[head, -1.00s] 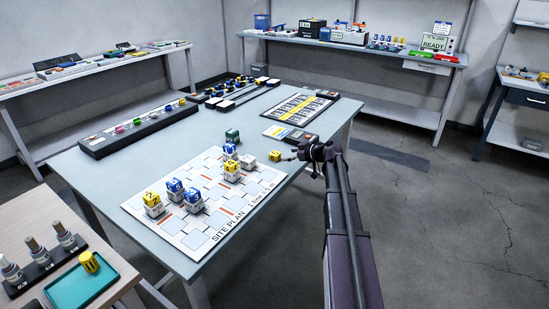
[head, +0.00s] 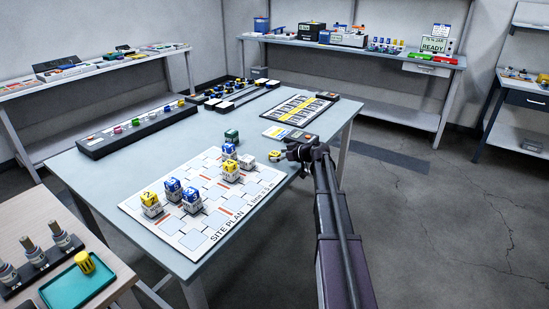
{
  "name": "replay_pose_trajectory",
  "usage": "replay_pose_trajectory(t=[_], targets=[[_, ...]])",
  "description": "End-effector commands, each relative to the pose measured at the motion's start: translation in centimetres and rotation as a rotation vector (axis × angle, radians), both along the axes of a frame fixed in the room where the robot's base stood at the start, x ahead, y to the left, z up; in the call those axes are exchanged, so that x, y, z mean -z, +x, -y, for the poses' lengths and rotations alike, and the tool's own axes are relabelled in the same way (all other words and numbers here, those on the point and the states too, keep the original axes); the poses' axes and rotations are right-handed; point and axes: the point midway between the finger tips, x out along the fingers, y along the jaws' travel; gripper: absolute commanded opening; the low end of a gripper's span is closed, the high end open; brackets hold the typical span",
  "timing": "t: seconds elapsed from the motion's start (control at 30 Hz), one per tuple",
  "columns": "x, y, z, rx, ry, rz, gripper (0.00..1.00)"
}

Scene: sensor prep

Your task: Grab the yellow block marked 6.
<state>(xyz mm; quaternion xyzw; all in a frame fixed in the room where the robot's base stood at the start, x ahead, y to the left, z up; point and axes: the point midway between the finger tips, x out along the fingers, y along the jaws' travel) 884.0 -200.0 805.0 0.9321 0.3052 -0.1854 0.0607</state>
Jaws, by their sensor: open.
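A small yellow block (head: 273,156) sits on the grey table near the right edge, just off the site plan; its mark is too small to read. My gripper (head: 280,155) is low over the table at this block, with its open fingers reaching left to it. The fingers overlap the block's right side in the head view, and I cannot tell whether they touch it. On the site plan, a yellow block (head: 148,198) appears marked 2 and another yellow block (head: 231,163) appears marked 4. Both sit on white blocks.
The white site plan (head: 222,218) also bears several blue-topped blocks (head: 191,194). A white block (head: 246,161) and a green block (head: 231,134) stand near my gripper. A flat panel (head: 290,133) lies behind it. A teal tray (head: 70,291) holds a yellow piece (head: 84,262).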

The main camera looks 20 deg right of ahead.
Motion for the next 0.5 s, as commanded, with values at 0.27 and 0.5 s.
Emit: replay_pose_trajectory(t=[0.27,0.5], targets=[[0.0,0.02,-0.12,-0.002,0.0,0.0,0.94],[0.0,0.01,-0.11,-0.002,0.0,0.0,0.26]])
